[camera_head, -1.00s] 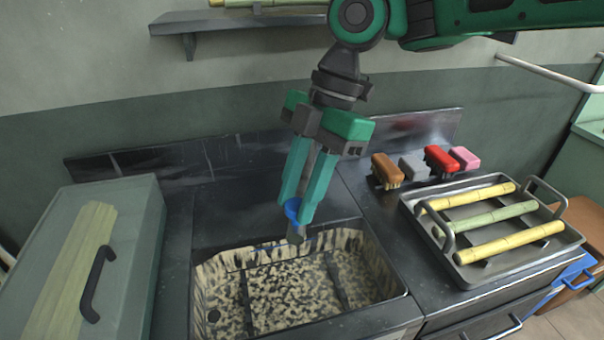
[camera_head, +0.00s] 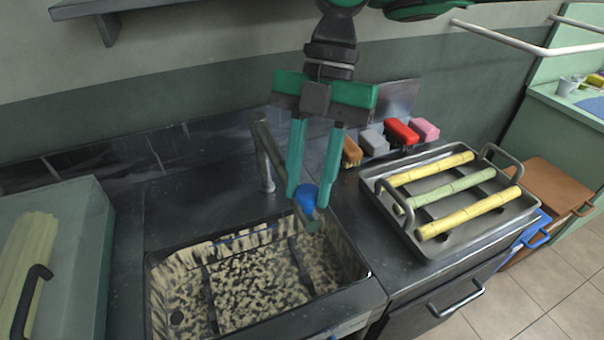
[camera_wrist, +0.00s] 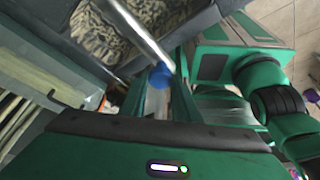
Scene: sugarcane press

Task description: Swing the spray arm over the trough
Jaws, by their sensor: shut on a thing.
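The spray arm (camera_head: 274,160) is a grey tube rising from a post behind the trough and sloping forward to a blue grip (camera_head: 306,197) with a short nozzle (camera_head: 315,224) below. My gripper (camera_head: 307,199) is shut on the blue grip. In the wrist view the silver tube (camera_wrist: 138,37) runs to the blue grip (camera_wrist: 160,76) between my fingers. The trough (camera_head: 250,288) is a sunken basin with mottled tan and black stains. In the head view the nozzle shows at the trough's back right corner; its height above the rim is hard to tell.
A tray (camera_head: 408,239) with three cane pieces stands right of the trough. Several brushes, including a red one (camera_head: 401,131), sit behind it. A green box (camera_head: 80,250) with a black handle stands at left. The backsplash (camera_head: 130,165) is close behind.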

